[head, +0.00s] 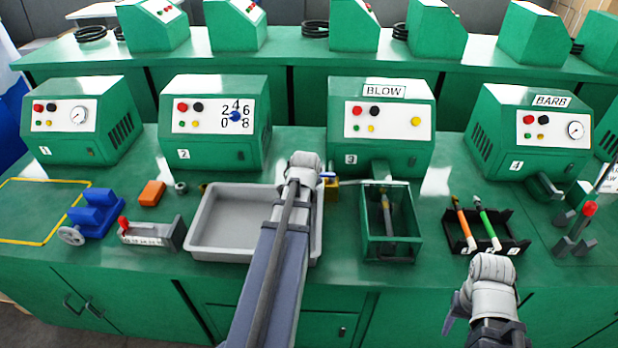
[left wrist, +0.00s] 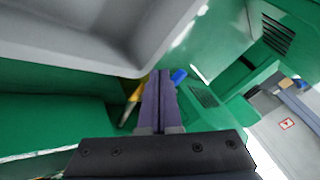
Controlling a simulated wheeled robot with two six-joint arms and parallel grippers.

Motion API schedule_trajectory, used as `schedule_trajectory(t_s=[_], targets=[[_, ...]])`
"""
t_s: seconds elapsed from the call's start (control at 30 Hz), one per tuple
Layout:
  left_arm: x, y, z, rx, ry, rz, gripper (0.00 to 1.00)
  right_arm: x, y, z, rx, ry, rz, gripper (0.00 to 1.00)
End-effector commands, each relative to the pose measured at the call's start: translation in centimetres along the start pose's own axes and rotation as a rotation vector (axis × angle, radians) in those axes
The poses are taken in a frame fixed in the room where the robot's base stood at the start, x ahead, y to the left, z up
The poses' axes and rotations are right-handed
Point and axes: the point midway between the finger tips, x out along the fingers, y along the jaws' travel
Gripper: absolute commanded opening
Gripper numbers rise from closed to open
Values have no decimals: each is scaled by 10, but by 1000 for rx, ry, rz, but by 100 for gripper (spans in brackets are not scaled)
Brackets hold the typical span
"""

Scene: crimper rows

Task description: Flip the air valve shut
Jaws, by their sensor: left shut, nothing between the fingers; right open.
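The air valve shows in the head view as a small brass body (head: 332,191) with a blue lever, just right of my left wrist and in front of machine 3. In the left wrist view, the blue lever (left wrist: 179,76) is just right of the fingertips, and a yellow brass part (left wrist: 134,92) shows left of the fingers. My left gripper (left wrist: 160,78) is shut and empty, close beside the lever; I cannot tell whether it touches. Its fingers are hidden behind the wrist in the head view. My right gripper (head: 456,311) is open and empty, low on the right, away from the valve.
A grey tray (head: 215,235) lies beneath my left arm. A green open box (head: 372,250) stands right of the valve, under machine 3 (head: 388,135). A black rack (head: 505,240) holds several tools. A blue vise (head: 95,214) sits at left.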

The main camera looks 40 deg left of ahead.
Motion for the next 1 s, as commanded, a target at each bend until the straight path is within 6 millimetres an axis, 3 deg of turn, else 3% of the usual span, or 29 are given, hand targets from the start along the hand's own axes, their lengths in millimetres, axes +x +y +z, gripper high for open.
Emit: schedule_trajectory(t_s=[0.07, 0.53, 0.7, 1.0], targets=[[-11, 14, 7, 2, 0, 4, 0, 0, 0, 0, 0, 0, 0, 57], [-93, -15, 20, -1, -2, 5, 0, -72, 7, 4, 0, 0, 0, 57], [-103, -18, 23, 0, -1, 7, 0, -81, 8, 5, 0, 0, 0, 57], [-102, -18, 24, 0, -1, 7, 0, -80, 8, 5, 0, 0, 0, 57]])
